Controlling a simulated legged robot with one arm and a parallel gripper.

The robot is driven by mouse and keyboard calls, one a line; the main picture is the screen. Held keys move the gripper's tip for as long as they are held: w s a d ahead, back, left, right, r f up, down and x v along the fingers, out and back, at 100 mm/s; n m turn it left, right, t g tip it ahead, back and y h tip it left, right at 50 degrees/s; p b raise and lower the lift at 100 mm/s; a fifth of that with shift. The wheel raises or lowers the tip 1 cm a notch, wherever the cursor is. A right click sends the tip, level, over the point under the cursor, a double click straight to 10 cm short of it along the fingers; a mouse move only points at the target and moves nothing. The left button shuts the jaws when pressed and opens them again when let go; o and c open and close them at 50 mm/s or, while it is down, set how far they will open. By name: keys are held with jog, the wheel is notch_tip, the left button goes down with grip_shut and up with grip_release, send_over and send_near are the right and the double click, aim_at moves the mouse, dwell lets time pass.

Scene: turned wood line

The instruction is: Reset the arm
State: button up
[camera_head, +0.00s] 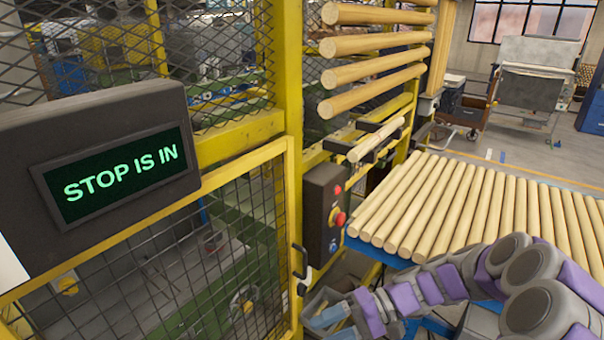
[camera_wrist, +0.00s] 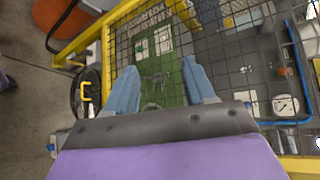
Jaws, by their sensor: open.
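My arm (camera_head: 440,283) reaches in from the lower right of the head view, in grey and purple segments. My gripper (camera_head: 325,318) is at its left end, low beside the yellow-framed mesh gate. In the wrist view my gripper (camera_wrist: 160,82) shows two blue fingers spread apart with nothing between them. Yellow-framed mesh (camera_wrist: 150,30) fills the view beyond the fingers. I cannot tell how far the fingertips are from it.
A display (camera_head: 125,175) reads "STOP IS IN". A control box (camera_head: 325,217) with red buttons stands by the gate post. Several wooden rods (camera_head: 455,205) lie on a blue-edged table close behind my arm. More rods (camera_head: 375,60) are stacked above. Open floor lies at the back right.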

jog(key=s+a+r+n+g+h, duration=0.1)
jog(key=s+a+r+n+h, duration=0.15)
jog(key=s+h, duration=0.7)
jog(key=s+d+r+m+t+h, duration=0.1)
jog(key=s+d+m+t+h, duration=0.1)
jog(key=s+d, duration=0.8)
jog(key=s+t+h, duration=0.1)
jog(key=s+h, duration=0.1)
jog(key=s, duration=0.1)
jog(key=shift+s+d+r, duration=0.3)
jog(key=shift+s+r, duration=0.05)
